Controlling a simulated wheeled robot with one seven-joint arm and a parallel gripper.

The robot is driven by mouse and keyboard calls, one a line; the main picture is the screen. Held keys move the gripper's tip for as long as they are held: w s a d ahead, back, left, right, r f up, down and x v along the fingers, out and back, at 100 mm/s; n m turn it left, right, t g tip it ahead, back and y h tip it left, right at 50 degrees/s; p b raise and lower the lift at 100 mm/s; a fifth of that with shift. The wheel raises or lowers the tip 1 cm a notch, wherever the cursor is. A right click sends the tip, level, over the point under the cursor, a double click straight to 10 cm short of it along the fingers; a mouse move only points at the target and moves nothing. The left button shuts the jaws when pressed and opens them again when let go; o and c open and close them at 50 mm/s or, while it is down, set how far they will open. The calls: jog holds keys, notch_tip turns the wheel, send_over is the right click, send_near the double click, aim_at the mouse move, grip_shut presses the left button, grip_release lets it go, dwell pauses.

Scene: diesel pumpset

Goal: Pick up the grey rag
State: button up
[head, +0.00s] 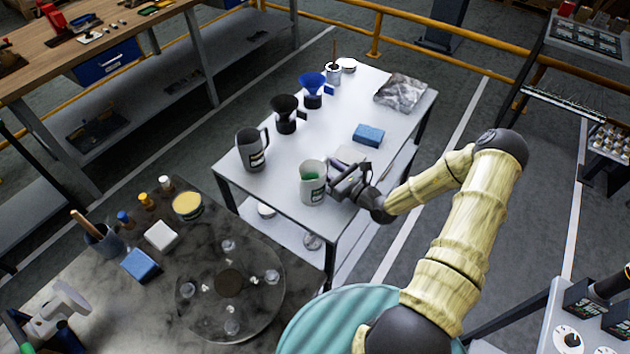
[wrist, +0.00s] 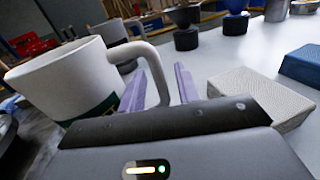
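The grey rag (head: 401,92) lies crumpled and flat at the far right corner of the white table, in the head view. My gripper (head: 340,179) is at the table's near end, well away from the rag. In the wrist view, my gripper's two purple fingers (wrist: 160,88) stand apart. The handle of a white mug (wrist: 62,80) shows between and beyond them; I cannot tell whether they touch it. The mug, with green inside, also shows in the head view (head: 313,184), upright on the table left of the gripper.
A blue sponge (head: 368,134) lies between my gripper and the rag. A pale block (wrist: 262,94) sits right of the fingers. A grey jug (head: 251,149), a black funnel (head: 285,110) and a blue funnel (head: 313,88) line the table's left side. A yellow railing (head: 440,30) runs behind.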

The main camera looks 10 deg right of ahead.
grip_shut()
jog(key=shift+r, duration=0.25)
jog(key=shift+r+b, duration=0.35)
jog(key=shift+r, duration=4.45)
